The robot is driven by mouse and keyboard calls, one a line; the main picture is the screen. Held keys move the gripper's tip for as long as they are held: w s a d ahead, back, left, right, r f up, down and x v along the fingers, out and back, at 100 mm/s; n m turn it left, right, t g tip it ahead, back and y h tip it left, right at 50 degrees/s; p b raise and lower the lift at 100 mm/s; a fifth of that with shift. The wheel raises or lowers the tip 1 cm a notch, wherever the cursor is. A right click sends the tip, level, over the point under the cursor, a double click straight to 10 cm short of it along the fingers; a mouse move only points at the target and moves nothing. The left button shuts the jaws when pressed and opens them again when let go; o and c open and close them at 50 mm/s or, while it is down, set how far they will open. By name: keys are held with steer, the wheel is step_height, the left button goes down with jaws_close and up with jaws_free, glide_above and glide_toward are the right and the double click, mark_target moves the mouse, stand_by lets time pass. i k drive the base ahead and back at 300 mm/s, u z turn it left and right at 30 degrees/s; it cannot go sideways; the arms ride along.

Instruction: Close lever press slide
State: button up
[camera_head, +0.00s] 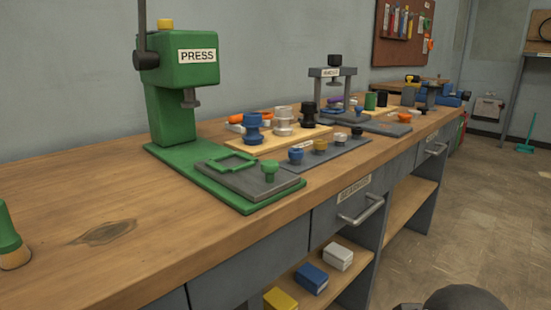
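The green lever press (183,95) stands on the wooden workbench (60,225), left of the picture's middle, on a green base plate. A white "PRESS" label is on its head. Its dark lever (142,25) stands upright at the head's left side. The press slide (255,185) is a grey plate with a green frame and a small green knob (269,170). It sits out in front of the column, toward the bench's front edge, not under the ram. My gripper is not in view.
Right of the press lie a wooden board with knobs (283,123), a grey tray of small knobs (322,152) and a grey "knockout"-like frame (332,75). A green-handled tool (10,240) is at far left. A drawer handle (362,211) juts out in front.

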mark_target(256, 180)
steer(key=z, duration=0.5)
steer(key=k, duration=1.15)
steer(key=u, duration=0.3)
steer(key=i, duration=0.65)
steer(key=u, duration=0.6)
